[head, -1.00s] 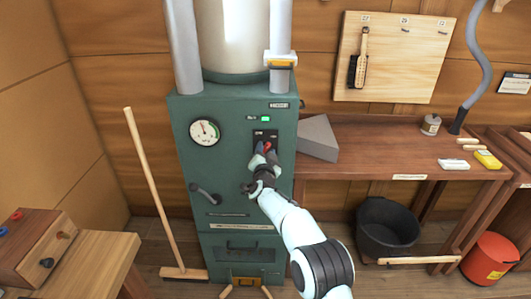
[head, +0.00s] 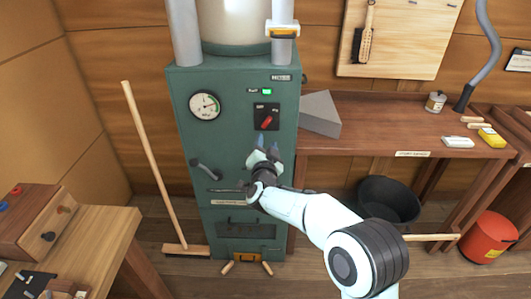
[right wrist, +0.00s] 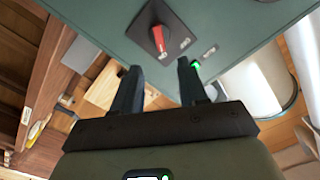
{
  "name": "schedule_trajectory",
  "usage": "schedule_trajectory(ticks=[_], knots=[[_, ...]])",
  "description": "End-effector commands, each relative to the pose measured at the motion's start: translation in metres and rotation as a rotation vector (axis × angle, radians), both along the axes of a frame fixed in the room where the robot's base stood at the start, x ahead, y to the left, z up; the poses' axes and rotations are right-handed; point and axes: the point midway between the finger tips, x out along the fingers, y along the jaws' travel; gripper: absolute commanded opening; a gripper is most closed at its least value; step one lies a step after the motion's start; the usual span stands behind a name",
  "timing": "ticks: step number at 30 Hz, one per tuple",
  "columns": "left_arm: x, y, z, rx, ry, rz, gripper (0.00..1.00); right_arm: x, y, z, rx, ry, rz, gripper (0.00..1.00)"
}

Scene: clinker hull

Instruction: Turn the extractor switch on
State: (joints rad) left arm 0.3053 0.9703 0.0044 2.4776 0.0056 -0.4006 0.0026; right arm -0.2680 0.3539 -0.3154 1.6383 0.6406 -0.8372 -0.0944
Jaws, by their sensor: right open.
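The extractor switch is a red rotary knob (head: 267,122) on a black plate on the front of the green cabinet (head: 235,150). Its red pointer slants toward the upper right, away from the OFF mark at the plate's upper left. A green lamp (head: 267,91) above it is lit. My right gripper (head: 267,146) is open and empty, just below the switch and apart from it. In the right wrist view the knob (right wrist: 159,40) shows beyond the two spread fingertips (right wrist: 160,66). My left gripper is not in view.
A round gauge (head: 205,105) and a dark lever handle (head: 205,170) are on the cabinet's left side. A grey wedge (head: 320,113) lies on the wooden bench to the right. A broom (head: 150,170) leans at the left. A black bucket (head: 388,203) stands under the bench.

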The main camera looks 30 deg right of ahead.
Motion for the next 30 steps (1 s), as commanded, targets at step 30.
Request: schedule_trajectory(ticks=[30], knots=[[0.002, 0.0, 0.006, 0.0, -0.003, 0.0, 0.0, -0.021, 0.027, -0.049, -0.019, 0.124, 0.059, 0.43]])
